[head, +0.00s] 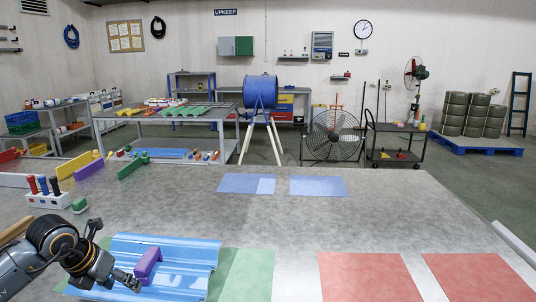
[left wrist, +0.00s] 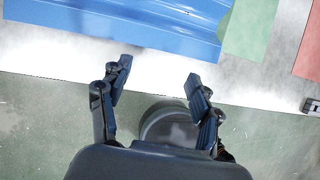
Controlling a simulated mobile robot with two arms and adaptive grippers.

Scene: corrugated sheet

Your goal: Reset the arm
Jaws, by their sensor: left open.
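My left gripper (head: 126,281) is at the lower left in the head view, low by the near part of a blue corrugated sheet (head: 190,254). In the left wrist view the gripper (left wrist: 158,72) has its two fingers spread apart with nothing between them. The sheet (left wrist: 150,22) lies beyond the fingertips there. A purple block with a handle-like shape (head: 148,262) rests on the sheet, beside the gripper. My right gripper does not show.
Green (head: 250,275) and red mats (head: 368,277) lie on the grey table (head: 300,220), with blue mats (head: 247,184) farther back. A white rack with coloured-handled tools (head: 48,199) stands at the left. The table's middle is clear.

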